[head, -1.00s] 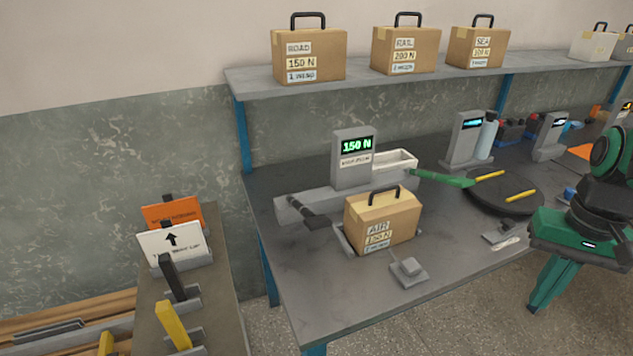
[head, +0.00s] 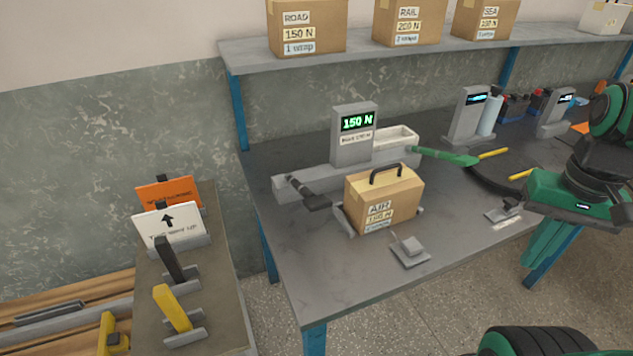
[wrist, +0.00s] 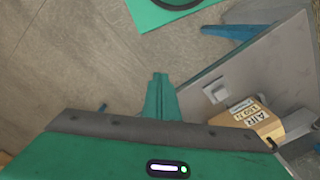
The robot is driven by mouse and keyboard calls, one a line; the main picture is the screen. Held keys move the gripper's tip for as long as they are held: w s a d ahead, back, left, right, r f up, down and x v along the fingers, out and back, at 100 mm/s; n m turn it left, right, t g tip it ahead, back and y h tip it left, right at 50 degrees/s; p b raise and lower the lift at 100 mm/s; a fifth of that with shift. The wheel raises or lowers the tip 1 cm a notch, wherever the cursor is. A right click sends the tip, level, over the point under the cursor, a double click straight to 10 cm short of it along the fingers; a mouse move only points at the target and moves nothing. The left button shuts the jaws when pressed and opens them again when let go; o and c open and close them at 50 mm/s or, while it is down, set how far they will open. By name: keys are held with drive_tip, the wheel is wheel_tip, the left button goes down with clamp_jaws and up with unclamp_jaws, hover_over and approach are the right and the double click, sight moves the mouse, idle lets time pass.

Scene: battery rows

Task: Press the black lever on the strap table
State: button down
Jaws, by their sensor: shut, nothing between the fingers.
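The strap table (head: 330,265) is a dark grey bench with blue legs. On it stands a grey strapping machine (head: 352,150) with a lit green "150 N" display. The black lever (head: 308,193) sticks out at the machine's left front, angled down. A cardboard box marked AIR (head: 384,202) sits right of the lever; it also shows in the wrist view (wrist: 250,112). A green handle (head: 445,157) is on the machine's right side. My gripper (head: 532,262) is shut and empty, pointing down off the table's front right, well away from the lever. Its fingers show in the wrist view (wrist: 160,80).
A small grey pad (head: 408,247) lies near the front edge. A shelf (head: 350,53) with labelled boxes overhangs the back. A side stand (head: 215,290) with signs and handles is at left.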

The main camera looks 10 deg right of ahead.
drive_tip(key=w+a+r+n, duration=0.2)
drive_tip(key=w+a+r, duration=0.2)
drive_tip(key=w+a, duration=0.3)
drive_tip(key=w+a+r+n, duration=0.2)
drive_tip(key=w+a+r, duration=0.3)
drive_tip(key=w, duration=0.3)
drive_tip(key=w+a+r+n, duration=0.1)
drive_tip(key=a+r, duration=0.1)
drive_tip(key=a, duration=0.5)
drive_tip(key=w+a+r+n+t, duration=0.1)
drive_tip(key=w+a+r+n, duration=0.1)
drive_tip(key=a, duration=0.6)
drive_tip(key=w+a+r+n, duration=0.1)
drive_tip(key=a+r+n, duration=0.1)
drive_tip(key=a, duration=0.5)
drive_tip(key=shift+w+a+r, duration=0.25)
drive_tip(key=shift+a+r, duration=0.1)
drive_tip(key=shift+r, duration=0.2)
drive_tip(key=shift+f, duration=0.15)
hover_over(317, 199)
wheel_tip(317, 199, down, 12)
drive_tip(key=shift+f, duration=0.15)
drive_tip(key=shift+s+d+f, duration=0.1)
drive_tip(key=shift+s+f, duration=0.1)
drive_tip(key=shift+f, duration=0.35)
